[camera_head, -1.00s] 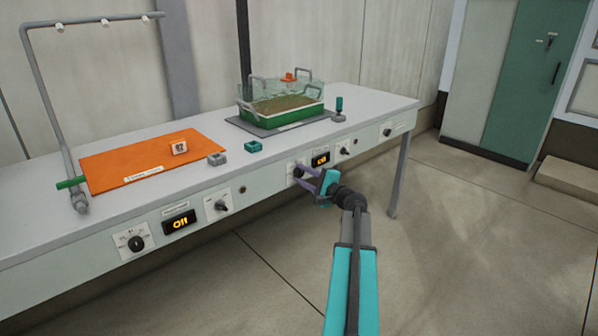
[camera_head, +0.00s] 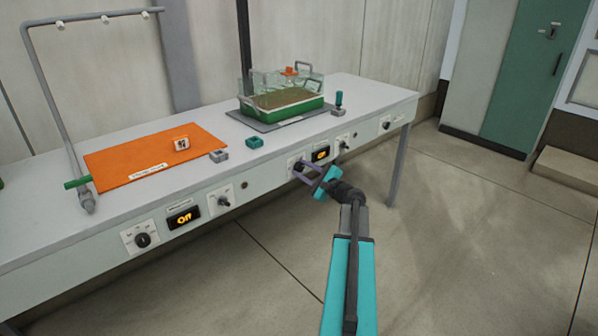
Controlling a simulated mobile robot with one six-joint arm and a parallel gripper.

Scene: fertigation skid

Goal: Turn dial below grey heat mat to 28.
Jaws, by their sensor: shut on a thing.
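The grey heat mat (camera_head: 240,119) lies on the bench, with a green tray (camera_head: 285,110) on it. Below it, on the bench's front face, is a pale dial plate (camera_head: 291,161) with a dark knob (camera_head: 297,169), beside a black display with orange characters (camera_head: 320,155). The display is too small to read surely. My gripper (camera_head: 301,170) reaches the plate from the front right, its purple fingers shut on the knob. The fingers partly cover the knob, and its scale and pointer cannot be read.
Other controls line the front face: a left dial (camera_head: 143,240), a left display (camera_head: 184,217), switches (camera_head: 223,201) and a right knob (camera_head: 386,125). An orange mat (camera_head: 125,160) lies at left on the bench top (camera_head: 45,203). The floor in front is clear.

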